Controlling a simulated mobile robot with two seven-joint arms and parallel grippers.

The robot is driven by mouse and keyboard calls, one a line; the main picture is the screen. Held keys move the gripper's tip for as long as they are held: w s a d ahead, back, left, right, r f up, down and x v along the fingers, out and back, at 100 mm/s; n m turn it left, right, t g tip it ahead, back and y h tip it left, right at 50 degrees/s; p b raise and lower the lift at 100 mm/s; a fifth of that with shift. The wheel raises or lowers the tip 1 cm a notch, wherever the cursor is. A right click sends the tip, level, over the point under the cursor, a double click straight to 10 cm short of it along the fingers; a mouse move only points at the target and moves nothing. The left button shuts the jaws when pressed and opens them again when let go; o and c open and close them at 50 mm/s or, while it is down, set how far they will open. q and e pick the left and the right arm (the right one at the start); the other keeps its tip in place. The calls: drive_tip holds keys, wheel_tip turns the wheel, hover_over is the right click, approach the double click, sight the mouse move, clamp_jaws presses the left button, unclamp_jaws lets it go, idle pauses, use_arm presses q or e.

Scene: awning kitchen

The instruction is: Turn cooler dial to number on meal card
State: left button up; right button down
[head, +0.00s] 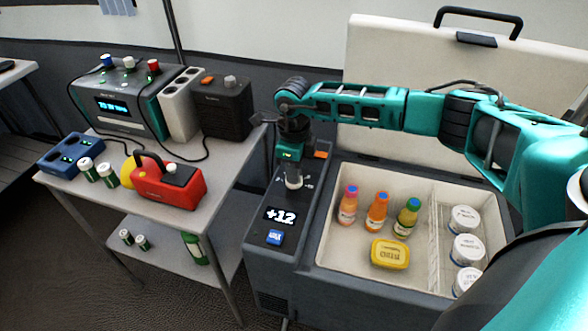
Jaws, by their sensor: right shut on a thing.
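The cooler (263,265) stands open in the middle, its cream lid (385,75) raised behind. The display (280,216) on its left control panel reads +12. A blue button (275,237) sits below the display. My right gripper (292,178) points down over the panel, just behind the display. The meal card is not in view that I can make out. My left gripper is not in view.
The cooler holds several bottles (377,212), a yellow tub (389,254) and white-lidded jars (466,248) behind a wire divider. At left, a table (222,172) bears a red lantern (172,185), a teal power unit (118,105) and batteries (87,170).

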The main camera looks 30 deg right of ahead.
drive_tip(key=c, duration=1.2)
unclamp_jaws()
drive_tip(key=shift+r, duration=0.6)
use_arm(q)
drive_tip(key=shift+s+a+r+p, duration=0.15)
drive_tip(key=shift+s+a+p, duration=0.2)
drive_tip(key=shift+p, duration=0.4)
use_arm(e)
wheel_tip(320, 180, up, 12)
drive_tip(key=shift+f, duration=0.1)
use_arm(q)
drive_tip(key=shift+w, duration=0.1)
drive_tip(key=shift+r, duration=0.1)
